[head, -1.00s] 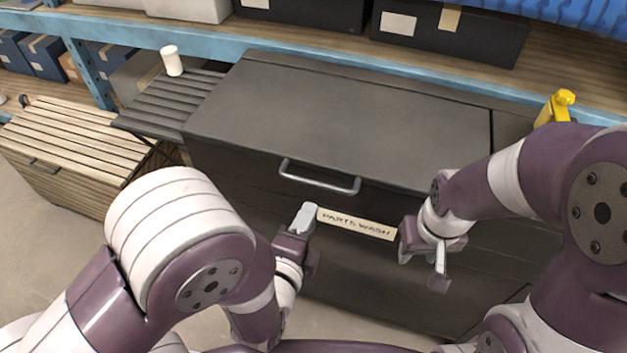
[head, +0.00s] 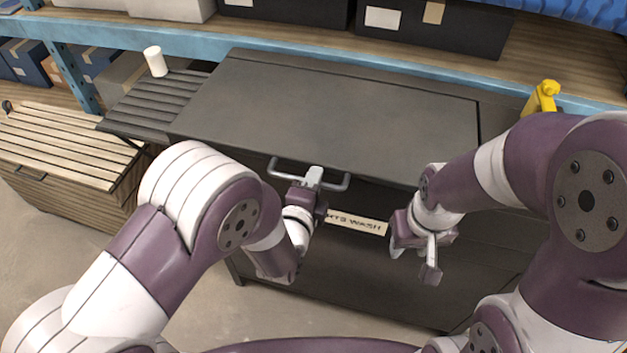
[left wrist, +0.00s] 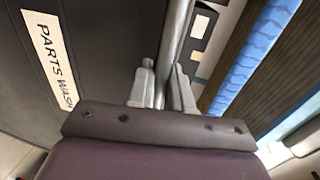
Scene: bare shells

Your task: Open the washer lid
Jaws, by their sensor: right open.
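The dark grey washer (head: 290,225) stands in the middle of the head view with its flat lid (head: 330,110) down. A grey bar handle (head: 338,184) runs along the lid's front edge. My left gripper (head: 314,178) is at the handle's middle in the head view. In the left wrist view the handle bar (left wrist: 176,35) passes between the two fingers of my left gripper (left wrist: 163,88), which sit close against it on both sides. My right gripper (head: 412,255) is open and empty in front of the washer, right of the "PARTS WASH" label (head: 357,225), which my left arm partly covers.
A ribbed dark side shelf (head: 160,105) with a white cylinder (head: 155,61) adjoins the washer's left. A slatted wooden crate (head: 65,150) stands further left. A yellow object (head: 541,97) is at the back right. Shelving with a blue beam (head: 200,38) and boxes runs behind the washer.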

